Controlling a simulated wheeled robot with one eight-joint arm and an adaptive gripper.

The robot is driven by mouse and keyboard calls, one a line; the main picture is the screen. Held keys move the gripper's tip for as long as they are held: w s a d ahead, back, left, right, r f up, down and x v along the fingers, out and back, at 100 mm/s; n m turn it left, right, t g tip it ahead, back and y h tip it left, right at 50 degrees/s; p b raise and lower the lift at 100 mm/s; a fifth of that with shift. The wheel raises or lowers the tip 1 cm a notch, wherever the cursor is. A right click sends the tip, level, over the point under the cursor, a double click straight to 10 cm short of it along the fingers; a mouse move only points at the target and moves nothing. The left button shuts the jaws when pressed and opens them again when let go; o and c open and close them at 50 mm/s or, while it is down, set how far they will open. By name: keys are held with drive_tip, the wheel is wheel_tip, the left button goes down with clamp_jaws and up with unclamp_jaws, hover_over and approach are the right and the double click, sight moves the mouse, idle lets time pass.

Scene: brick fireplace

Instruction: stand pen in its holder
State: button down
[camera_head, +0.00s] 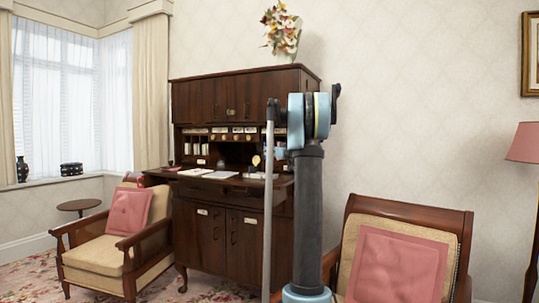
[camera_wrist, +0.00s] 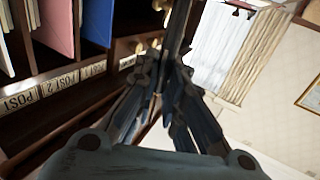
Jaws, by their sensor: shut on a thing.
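My gripper (camera_wrist: 172,70) shows in the wrist view with its dark fingers closed together. It is shut on a dark, slim, upright thing (camera_wrist: 180,24) that looks like the pen, though it blends with the fingers. In the head view my arm covers the gripper and the pen. The wrist view places the gripper close in front of the desk's pigeonholes (camera_wrist: 60,78). I cannot make out the pen holder for certain in either view.
The dark wooden desk (camera_head: 225,225) has papers (camera_head: 195,172) on its open writing shelf. Armchairs with pink cushions stand at the left (camera_head: 130,210) and the right (camera_head: 395,265). A small round table (camera_head: 78,205) is by the window.

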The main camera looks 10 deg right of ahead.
drive_tip(key=shift+f, duration=0.25)
drive_tip(key=c, duration=1.6)
unclamp_jaws()
drive_tip(key=v, duration=1.2)
drive_tip(key=shift+f, duration=0.15)
